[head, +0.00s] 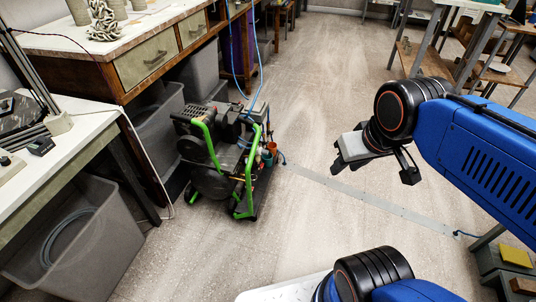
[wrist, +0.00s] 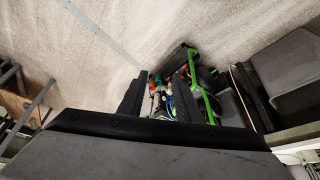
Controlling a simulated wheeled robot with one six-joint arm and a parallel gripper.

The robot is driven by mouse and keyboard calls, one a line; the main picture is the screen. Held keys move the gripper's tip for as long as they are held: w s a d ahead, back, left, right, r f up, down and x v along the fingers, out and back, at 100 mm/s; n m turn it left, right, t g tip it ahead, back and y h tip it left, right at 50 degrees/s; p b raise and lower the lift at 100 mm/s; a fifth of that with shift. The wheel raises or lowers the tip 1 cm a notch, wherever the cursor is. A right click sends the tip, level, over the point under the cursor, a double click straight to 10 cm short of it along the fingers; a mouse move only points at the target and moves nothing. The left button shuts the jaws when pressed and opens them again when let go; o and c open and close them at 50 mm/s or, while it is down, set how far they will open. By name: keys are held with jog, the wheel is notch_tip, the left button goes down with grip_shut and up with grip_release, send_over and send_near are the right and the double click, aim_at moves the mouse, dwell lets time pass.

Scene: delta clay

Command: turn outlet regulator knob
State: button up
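A compressor with a bright green tubular frame (head: 205,140) stands on the floor left of centre in the head view. Small red and teal fittings (head: 271,148) sit at its right side. I cannot tell which is the outlet regulator knob. My gripper (head: 374,174) is open and empty, in the air to the right of the compressor and apart from it. In the wrist view, the compressor's green frame (wrist: 207,100) and its orange and teal fittings (wrist: 154,84) show beyond and between the two spread fingers. The fingers hide part of the compressor.
A blue hose (head: 233,62) rises from the compressor. A wooden bench (head: 150,75) and grey bins (head: 150,130) stand close on its left. A flat strip (head: 370,197) crosses the floor. The floor (head: 310,100) between compressor and gripper is otherwise clear.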

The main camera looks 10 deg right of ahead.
dwell(0.4)
jog(key=shift+o, duration=1)
jog(key=w+a+f+m+g+y, duration=0.25)
jog(key=w+f+m+y, duration=0.45)
jog(key=w, duration=0.6)
jog(key=w+a+f+m+g+y, duration=0.25)
jog(key=w+f+m+y, duration=0.25)
jog(key=w+f, duration=0.65)
jog(key=m+t+y, duration=0.3)
jog(key=m+t, duration=0.7)
jog(key=m, duration=0.4)
send_near(265, 152)
jog(key=x, duration=0.7)
jog(key=shift+w+f, duration=0.35)
jog(key=shift+w, duration=0.15)
